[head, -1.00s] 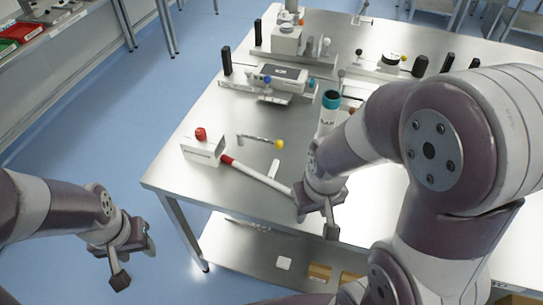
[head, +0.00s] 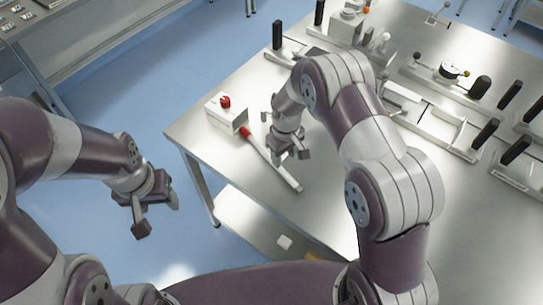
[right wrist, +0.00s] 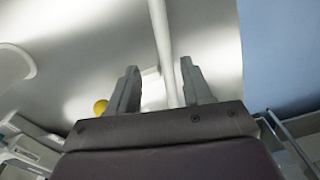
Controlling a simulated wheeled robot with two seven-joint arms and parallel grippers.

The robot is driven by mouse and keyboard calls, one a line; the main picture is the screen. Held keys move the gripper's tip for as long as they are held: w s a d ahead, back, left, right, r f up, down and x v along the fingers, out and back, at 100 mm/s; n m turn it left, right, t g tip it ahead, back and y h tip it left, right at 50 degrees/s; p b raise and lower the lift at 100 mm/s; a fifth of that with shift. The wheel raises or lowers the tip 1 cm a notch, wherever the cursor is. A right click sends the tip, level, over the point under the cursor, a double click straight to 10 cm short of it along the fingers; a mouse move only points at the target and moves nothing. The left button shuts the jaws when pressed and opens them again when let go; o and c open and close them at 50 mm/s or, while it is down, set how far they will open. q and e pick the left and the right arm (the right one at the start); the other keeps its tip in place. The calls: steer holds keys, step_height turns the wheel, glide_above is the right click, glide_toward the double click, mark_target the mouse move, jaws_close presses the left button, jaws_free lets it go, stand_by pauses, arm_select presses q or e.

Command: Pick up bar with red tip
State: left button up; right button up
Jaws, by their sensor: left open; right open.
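The bar (head: 268,158) is long and white with a red tip (head: 244,132), and lies on the metal table beside a white box with a red knob (head: 224,108). My right gripper (head: 289,155) is open and empty over the table close to the bar, pointing down. In the right wrist view the bar (right wrist: 164,45) runs between the two spread fingers (right wrist: 160,85), apart from both; its red tip is out of that view. My left gripper (head: 156,212) is open and empty, off the table's left side above the floor.
A yellow ball (right wrist: 100,107) shows left of the fingers in the right wrist view. Metal fixtures with black handles (head: 510,95) stand on the table's back and right. The table's left edge is close to the box.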

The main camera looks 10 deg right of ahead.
steer(key=shift+f, duration=0.4)
steer(key=f+p, duration=0.1)
steer(key=f, duration=0.1)
steer(key=a+f+p, duration=0.1)
steer(key=f, duration=0.1)
steer(key=shift+p, duration=0.3)
steer(key=shift+f, duration=0.5)
jaws_close()
steer(key=shift+w, duration=0.1)
